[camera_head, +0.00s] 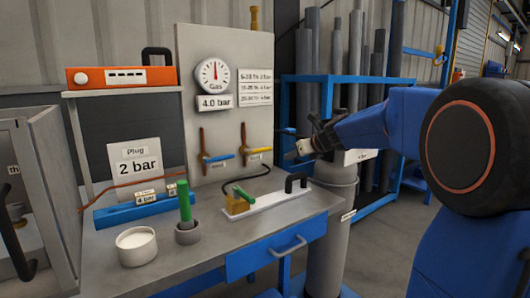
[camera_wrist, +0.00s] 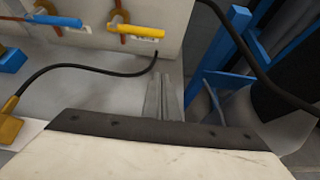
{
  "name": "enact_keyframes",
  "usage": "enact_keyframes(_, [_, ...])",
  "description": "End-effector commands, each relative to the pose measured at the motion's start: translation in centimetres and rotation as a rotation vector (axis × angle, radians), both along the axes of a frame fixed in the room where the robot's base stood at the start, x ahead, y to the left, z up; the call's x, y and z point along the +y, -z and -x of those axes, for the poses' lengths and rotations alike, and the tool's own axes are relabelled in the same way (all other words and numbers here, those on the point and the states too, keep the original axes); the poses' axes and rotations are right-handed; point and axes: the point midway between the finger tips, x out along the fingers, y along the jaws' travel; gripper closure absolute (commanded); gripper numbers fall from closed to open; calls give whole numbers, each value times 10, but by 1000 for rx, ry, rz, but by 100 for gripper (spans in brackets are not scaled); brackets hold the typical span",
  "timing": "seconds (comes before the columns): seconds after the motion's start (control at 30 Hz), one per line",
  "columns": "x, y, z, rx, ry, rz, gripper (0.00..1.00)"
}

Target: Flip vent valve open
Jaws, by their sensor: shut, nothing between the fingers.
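Two valves sit on the upright grey panel (camera_head: 228,105), each on a copper-coloured vertical pipe. One has a blue lever (camera_head: 217,158), the other a yellow lever (camera_head: 258,150) to its right. Both levers lie roughly level, across their pipes. In the wrist view the blue lever (camera_wrist: 52,20) and the yellow lever (camera_wrist: 137,31) show at the top. The small labels under them are too small to read, so I cannot tell which is the vent valve. My gripper (camera_head: 292,153) is to the right of the yellow lever and apart from it. Its fingers (camera_wrist: 165,98) are together and empty.
A gauge (camera_head: 213,73) sits above the valves. On the bench are a white plate with a brass, green-levered block (camera_head: 237,202), a black handle (camera_head: 296,182), a green rod (camera_head: 185,200) and a white cup (camera_head: 136,245). A blue rack (camera_head: 345,85) with grey cylinders stands at right.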

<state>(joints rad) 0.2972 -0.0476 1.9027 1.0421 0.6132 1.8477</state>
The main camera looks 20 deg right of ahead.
Motion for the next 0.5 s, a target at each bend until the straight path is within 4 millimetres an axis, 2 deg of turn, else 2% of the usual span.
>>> enact_keyframes(0.5, [1, 3, -4, 1, -1, 0, 100])
